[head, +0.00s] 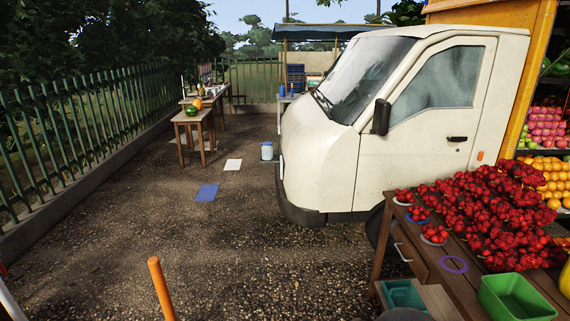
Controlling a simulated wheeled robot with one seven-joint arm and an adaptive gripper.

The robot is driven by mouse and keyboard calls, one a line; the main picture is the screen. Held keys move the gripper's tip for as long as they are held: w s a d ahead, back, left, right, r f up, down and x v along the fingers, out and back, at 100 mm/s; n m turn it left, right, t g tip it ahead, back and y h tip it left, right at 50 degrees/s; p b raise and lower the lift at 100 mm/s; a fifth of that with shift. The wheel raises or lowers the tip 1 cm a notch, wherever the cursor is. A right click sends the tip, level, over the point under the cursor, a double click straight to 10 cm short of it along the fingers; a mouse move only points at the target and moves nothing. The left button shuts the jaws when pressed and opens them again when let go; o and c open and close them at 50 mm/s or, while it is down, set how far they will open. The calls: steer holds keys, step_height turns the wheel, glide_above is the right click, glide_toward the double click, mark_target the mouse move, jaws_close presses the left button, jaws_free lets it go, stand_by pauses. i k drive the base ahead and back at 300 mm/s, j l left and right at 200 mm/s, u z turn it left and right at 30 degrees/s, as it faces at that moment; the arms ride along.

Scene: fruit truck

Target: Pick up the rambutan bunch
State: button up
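Red rambutans lie in a large heap (490,205) on the wooden table (425,250) at the right in the head view. Smaller rambutan bunches sit apart on small plates along the table's left side: one at the back (404,195), one in the middle (418,213) on a blue plate and one nearer (435,233) on a pale plate. I cannot tell separate bunches within the heap. My gripper is not in view.
A purple ring (453,265), a green bin (515,298) and a teal tray (403,295) are at the near right. A white truck (430,120) stands behind the table. An orange post (161,288) rises at the front.

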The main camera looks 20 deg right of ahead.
mark_target(419, 212)
steer(key=i+l, duration=0.15)
steer(key=i, duration=0.35)
steer(key=i+l+z, duration=0.15)
steer(key=i, duration=0.35)
steer(key=i+l, duration=0.1)
steer(key=i, duration=0.45)
steer(key=i+l+z, duration=0.5)
steer(key=i+l, duration=0.35)
steer(key=l, duration=0.15)
